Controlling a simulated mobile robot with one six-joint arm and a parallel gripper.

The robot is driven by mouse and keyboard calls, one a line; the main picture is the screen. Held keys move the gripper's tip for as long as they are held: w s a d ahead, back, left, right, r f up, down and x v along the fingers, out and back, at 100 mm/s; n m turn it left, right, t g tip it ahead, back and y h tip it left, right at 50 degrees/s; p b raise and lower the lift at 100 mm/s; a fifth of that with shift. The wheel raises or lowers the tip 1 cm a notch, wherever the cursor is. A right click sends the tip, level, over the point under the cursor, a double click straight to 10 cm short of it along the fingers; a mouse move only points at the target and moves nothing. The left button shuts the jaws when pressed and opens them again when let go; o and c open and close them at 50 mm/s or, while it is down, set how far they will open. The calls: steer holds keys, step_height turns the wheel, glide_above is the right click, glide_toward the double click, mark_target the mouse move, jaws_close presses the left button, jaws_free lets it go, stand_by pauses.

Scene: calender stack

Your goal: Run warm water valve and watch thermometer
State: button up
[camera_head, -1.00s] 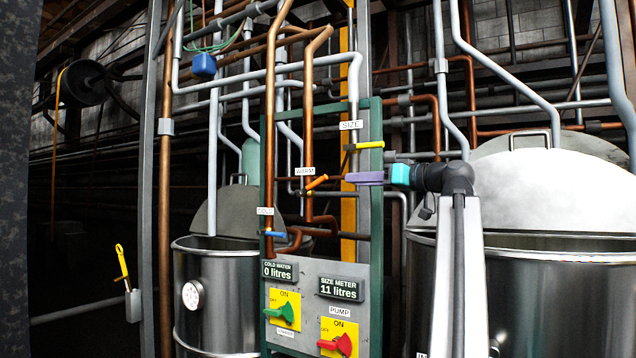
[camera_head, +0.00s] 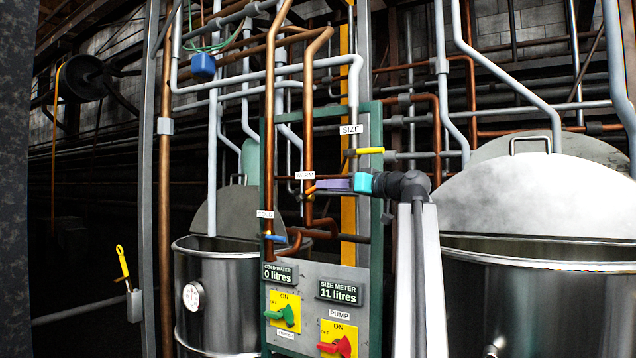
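The warm valve is on the copper pipe under the WARM label (camera_head: 305,175). Its orange handle (camera_head: 311,190) shows only a small part, at the tip of my gripper (camera_head: 325,185). The purple fingers of my gripper reach in from the right and cover the rest of the handle; whether they are open or touch it I cannot tell. The round white dial thermometer (camera_head: 193,295) sits on the front of the left steel tank; its reading is too small to make out.
The yellow SIZE valve handle (camera_head: 370,151) is just above my gripper. The blue COLD handle (camera_head: 275,236) is lower left. Below are the green switch (camera_head: 282,314), red PUMP switch (camera_head: 338,346) and size meter (camera_head: 339,292), reading 11 litres. A large steel tank (camera_head: 540,300) stands right.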

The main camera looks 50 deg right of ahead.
mark_target(312, 190)
steer(key=shift+w+a+p, duration=0.15)
steer(key=shift+w+p, duration=0.4)
steer(key=shift+w, duration=1.4)
jaws_close()
